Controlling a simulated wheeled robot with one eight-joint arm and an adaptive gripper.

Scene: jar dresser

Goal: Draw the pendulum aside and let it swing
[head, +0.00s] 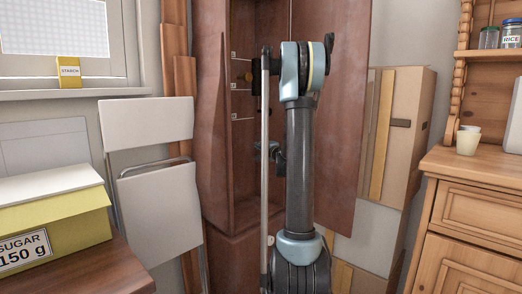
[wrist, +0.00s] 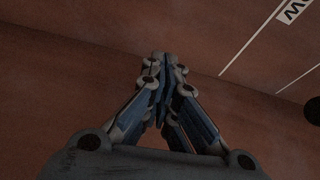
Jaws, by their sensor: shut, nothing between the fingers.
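The tall reddish-brown case (head: 213,130) stands open in the head view, its door (head: 345,140) swung to the right. My arm covers much of the opening. In the wrist view my gripper (wrist: 162,62) is shut and empty, in front of a plain brown wooden surface (wrist: 90,65). A dark round thing (wrist: 313,110) is cut off at the right edge, apart from the fingers. No pendulum rod can be made out for certain.
White marking lines (wrist: 250,45) run on the wood in the wrist view, with a lettered label (wrist: 293,10). A folded white chair (head: 160,190) stands left of the case. Cardboard (head: 410,130) leans at right, beside a wooden dresser (head: 475,205). A yellow sugar box (head: 55,215) is front left.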

